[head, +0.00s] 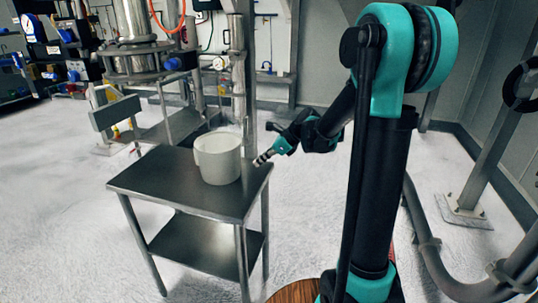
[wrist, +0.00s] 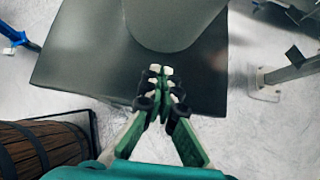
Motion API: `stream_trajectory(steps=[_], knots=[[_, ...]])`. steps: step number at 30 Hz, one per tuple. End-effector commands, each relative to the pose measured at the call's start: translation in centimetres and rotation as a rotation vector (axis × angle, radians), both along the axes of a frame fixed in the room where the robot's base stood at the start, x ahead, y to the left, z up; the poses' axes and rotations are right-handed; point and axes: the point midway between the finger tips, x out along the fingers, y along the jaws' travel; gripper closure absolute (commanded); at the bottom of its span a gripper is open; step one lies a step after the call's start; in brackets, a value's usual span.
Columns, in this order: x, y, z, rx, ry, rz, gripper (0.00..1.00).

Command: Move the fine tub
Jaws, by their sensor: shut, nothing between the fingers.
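The white tub (head: 218,158) stands upright on a small steel table (head: 145,182), near its right side. No label on it is readable. In the wrist view the lower part of the tub (wrist: 175,22) shows at the top, above my fingertips. My gripper (head: 263,159) is at the right edge of the table, to the right of the tub and apart from it in the head view. In the wrist view the fingertips of my gripper (wrist: 160,75) are together over the table top (wrist: 90,60), with nothing between them.
A sifter machine with steel cylinders (head: 135,50) stands behind the table. A wooden barrel (wrist: 40,150) is at the lower left of the wrist view. A pipe frame (head: 480,150) stands at the right. The white floor (head: 90,260) left of the table is clear.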

Motion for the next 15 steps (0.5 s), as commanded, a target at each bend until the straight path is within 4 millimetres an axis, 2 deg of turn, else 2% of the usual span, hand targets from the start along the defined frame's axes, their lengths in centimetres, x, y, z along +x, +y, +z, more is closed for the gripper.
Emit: stream_trajectory(steps=[3,9,15], knots=[[0.6,1.6,-1.6,0.000,-0.002,0.003,1.00],[1.5,4.0,-1.3,0.000,-0.001,0.001,1.00],[1.8,5.0,-1.3,-0.001,0.000,0.001,1.00]])
